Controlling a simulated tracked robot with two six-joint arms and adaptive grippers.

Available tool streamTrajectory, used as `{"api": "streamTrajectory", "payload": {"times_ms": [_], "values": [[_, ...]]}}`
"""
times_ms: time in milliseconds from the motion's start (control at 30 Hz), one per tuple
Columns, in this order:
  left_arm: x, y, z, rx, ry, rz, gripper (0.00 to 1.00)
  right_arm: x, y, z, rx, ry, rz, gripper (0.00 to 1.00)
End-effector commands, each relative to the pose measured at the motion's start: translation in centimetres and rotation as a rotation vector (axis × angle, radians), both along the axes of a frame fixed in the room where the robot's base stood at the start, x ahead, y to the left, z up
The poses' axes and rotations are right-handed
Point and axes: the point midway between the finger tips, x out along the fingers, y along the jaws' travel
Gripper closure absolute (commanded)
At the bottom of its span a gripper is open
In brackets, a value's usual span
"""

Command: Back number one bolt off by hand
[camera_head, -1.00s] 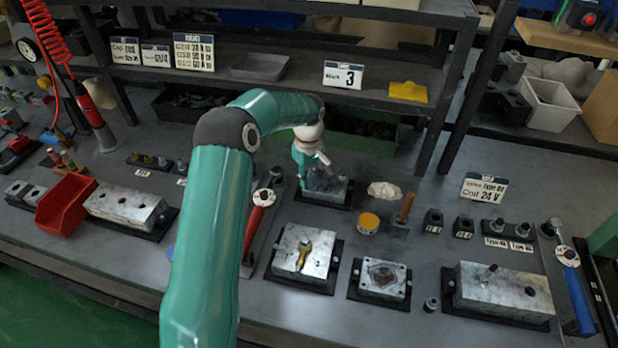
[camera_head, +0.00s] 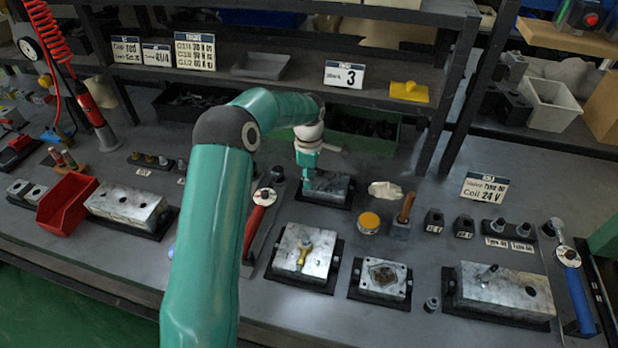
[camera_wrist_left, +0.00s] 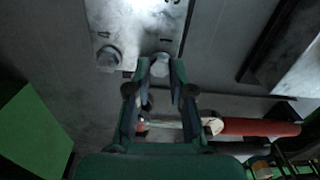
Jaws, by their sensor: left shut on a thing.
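A grey metal valve block (camera_head: 338,190) sits on a dark base at the back middle of the bench. My left gripper (camera_head: 309,184) points down at its left part. In the left wrist view the block's face (camera_wrist_left: 138,18) carries two bolts near its edge. My left gripper (camera_wrist_left: 160,72) has its fingertips closed on the sides of one bolt head (camera_wrist_left: 160,62). The other bolt (camera_wrist_left: 109,58) stands to the left, apart from the fingers. My right gripper is not in view.
A torque wrench with a red handle (camera_head: 254,222) lies left of the block. A yellow-topped round tin (camera_head: 368,221) and a wooden-handled tool (camera_head: 406,207) stand to its right. Other valve blocks (camera_head: 303,258) line the front. A shelf (camera_head: 290,84) stands behind.

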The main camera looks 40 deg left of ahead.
Motion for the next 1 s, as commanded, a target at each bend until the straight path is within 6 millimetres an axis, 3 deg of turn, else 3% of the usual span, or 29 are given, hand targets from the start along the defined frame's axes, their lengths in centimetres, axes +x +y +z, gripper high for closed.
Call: {"api": "streamTrajectory", "payload": {"times_ms": [33,200,567,767,1000], "values": [[0.0,0.0,0.0,-0.001,0.001,-0.001,0.74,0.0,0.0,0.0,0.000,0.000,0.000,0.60],[0.0,0.0,0.0,0.000,0.000,-0.002,0.49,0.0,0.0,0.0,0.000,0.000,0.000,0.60],[0.0,0.0,0.3,0.001,-0.001,-0.002,0.49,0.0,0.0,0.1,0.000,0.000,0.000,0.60],[0.1,0.0,2.8,0.001,-0.004,-0.003,0.49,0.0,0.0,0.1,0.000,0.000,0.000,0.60],[0.2,0.0,7.6,0.002,-0.005,-0.003,0.49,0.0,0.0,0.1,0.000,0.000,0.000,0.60]]}}
